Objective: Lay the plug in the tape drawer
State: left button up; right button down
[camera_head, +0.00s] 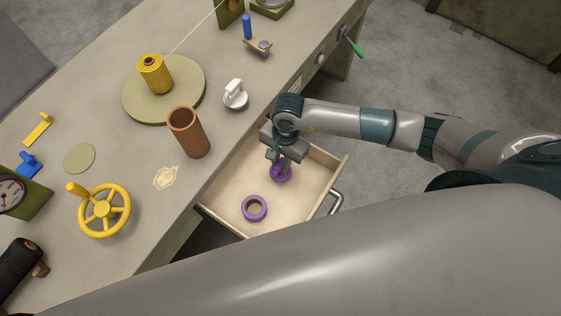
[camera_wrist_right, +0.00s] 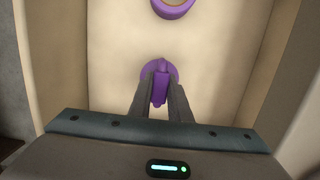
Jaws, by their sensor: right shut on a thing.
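The purple plug (camera_head: 281,174) is at my right gripper (camera_head: 279,160), over the right part of the open tape drawer (camera_head: 225,195). In the right wrist view, my right gripper (camera_wrist_right: 163,98) is shut on the plug (camera_wrist_right: 159,71), with its round base facing the pale drawer floor (camera_wrist_right: 115,85). I cannot tell whether the base touches the floor. A purple ring of tape (camera_head: 254,208) lies in the drawer, apart from the plug, and also shows in the right wrist view (camera_wrist_right: 173,8). My left gripper is not in view.
The drawer's metal handle (camera_head: 335,203) is on its right front. On the bench (camera_head: 125,150) above stand a brown cup (camera_head: 188,132), a yellow handwheel (camera_head: 104,211), a white fitting (camera_head: 235,95) and a yellow spool (camera_head: 155,74). The drawer's left half has bare floor beside the tape.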

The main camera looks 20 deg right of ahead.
jog(key=shift+f, duration=0.15)
jog(key=c, duration=1.6)
grip_release()
jog(key=shift+c, duration=0.2)
jog(key=shift+w+d+r+b, duration=0.15)
jog(key=shift+r+b, duration=0.25)
jog(key=shift+r, duration=0.3)
notch_tip(320, 180, up, 11)
jog(key=d+b, duration=0.1)
jog(key=b, duration=0.2)
jog(key=shift+w+b, duration=0.4)
jog(key=shift+w, duration=0.05)
jog(key=shift+f, duration=0.1)
